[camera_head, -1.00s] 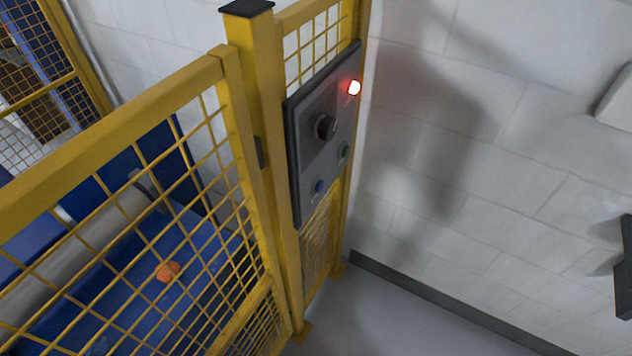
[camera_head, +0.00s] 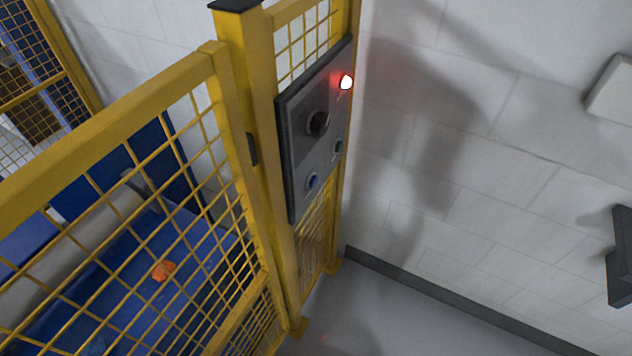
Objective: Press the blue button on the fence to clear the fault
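The blue button (camera_head: 313,181) is at the lower left of a grey control panel (camera_head: 303,160) mounted on the yellow fence (camera_head: 240,130). A green button (camera_head: 338,147) sits to its right and a dark round knob (camera_head: 318,122) above it. A red lamp (camera_head: 346,82) glows at the panel's upper right. Nothing touches the panel. Neither of my grippers can be made out in this view.
Behind the mesh, an orange object (camera_head: 163,270) lies on a blue surface (camera_head: 120,300). A pale block wall (camera_head: 470,130) stands to the right, with a dark fixture (camera_head: 620,258) at the right edge. The grey floor (camera_head: 390,310) before the wall is clear.

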